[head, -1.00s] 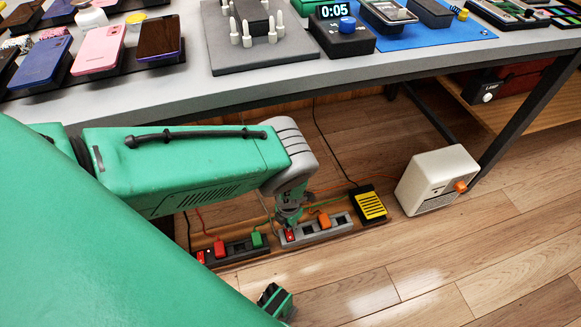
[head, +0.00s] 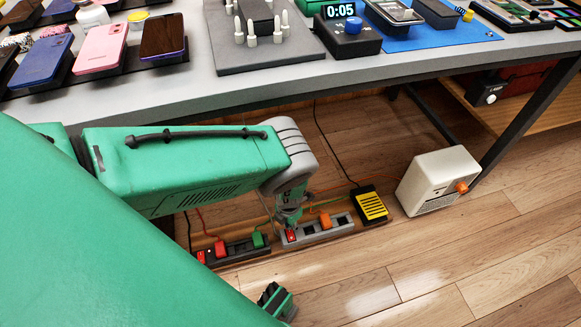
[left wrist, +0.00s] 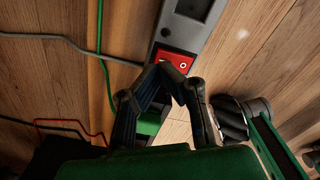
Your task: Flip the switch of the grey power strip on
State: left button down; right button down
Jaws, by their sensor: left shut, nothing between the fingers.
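The grey power strip (head: 325,231) lies on the floor under the table, with an orange plug (head: 325,220) in it. Its red switch (head: 290,235) is at the left end. My left gripper (head: 288,222) points down at the switch end. In the left wrist view its fingertips (left wrist: 170,70) are together, shut and empty, right at the switch's near edge, covering part of it. I cannot tell whether they touch.
A black power strip (head: 240,249) with red and green plugs lies left of the grey one. A yellow-topped black box (head: 372,207) and a cream heater-like box (head: 438,180) stand to the right. The table (head: 300,75) overhangs the back; the front floor is clear.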

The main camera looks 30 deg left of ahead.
pick_arm(q)
jog(key=shift+f, duration=0.15)
jog(key=shift+f, duration=0.45)
jog(key=shift+f, duration=0.8)
jog(key=shift+r, duration=0.1)
notch_tip(320, 180, up, 7)
jog(key=p, duration=0.6)
